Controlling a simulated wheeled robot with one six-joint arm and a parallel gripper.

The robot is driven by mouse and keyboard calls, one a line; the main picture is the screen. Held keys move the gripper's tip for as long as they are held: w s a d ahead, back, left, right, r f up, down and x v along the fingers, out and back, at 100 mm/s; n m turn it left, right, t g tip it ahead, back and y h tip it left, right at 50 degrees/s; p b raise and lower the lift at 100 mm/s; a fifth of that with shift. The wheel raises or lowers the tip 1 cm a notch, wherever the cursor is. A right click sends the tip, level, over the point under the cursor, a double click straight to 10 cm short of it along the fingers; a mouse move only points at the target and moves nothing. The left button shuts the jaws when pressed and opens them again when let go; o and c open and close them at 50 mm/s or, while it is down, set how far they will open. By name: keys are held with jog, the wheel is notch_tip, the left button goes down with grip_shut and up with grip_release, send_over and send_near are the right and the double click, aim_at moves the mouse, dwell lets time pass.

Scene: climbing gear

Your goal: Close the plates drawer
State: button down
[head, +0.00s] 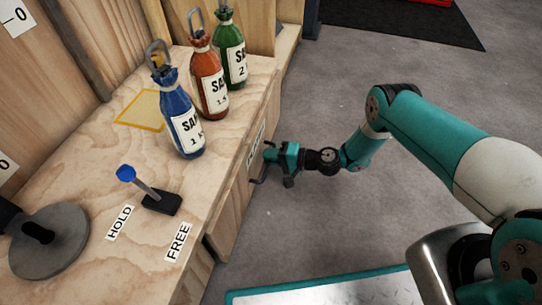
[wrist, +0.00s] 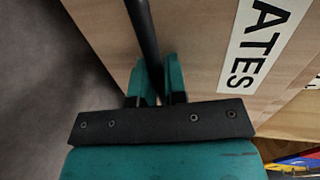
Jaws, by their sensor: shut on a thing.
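The plates drawer has a pale wooden front (head: 232,215) on the right side of the bench. Its label shows as "ATES" in the wrist view (wrist: 262,40). A dark bar handle (wrist: 143,30) runs between the teal fingers of my gripper (wrist: 155,80), which are shut on it. In the head view my gripper (head: 271,155) is at the handle (head: 259,180), at the drawer's outer face. The drawer front seems to stand out from the bench side, but how far is hard to tell.
Blue (head: 183,120), red (head: 209,80) and green (head: 231,50) labelled bags stand on the bench top (head: 85,150). A blue-knobbed lever (head: 145,187) stands near HOLD and FREE labels. Coloured items (wrist: 297,162) show at the wrist view's lower right. Grey floor (head: 320,110) is clear.

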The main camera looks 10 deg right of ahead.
aim_at(260, 154)
jog(key=b+x, duration=0.1)
jog(key=x, duration=0.2)
jog(key=shift+a+r, duration=0.15)
jog(key=shift+a, duration=0.05)
jog(key=shift+w+a+r, duration=0.15)
jog(key=shift+r, duration=0.05)
jog(key=c, duration=1.2)
grip_release()
jog(key=shift+a, duration=0.1)
jog(key=shift+d, duration=0.2)
jog(key=shift+d+r, duration=0.1)
jog(key=shift+d, duration=0.15)
jog(key=p+v, duration=0.7)
jog(key=v, duration=1)
jog(key=shift+a+f+p, duration=0.1)
jog(key=shift+f+p, duration=0.1)
jog(key=shift+p, duration=0.2)
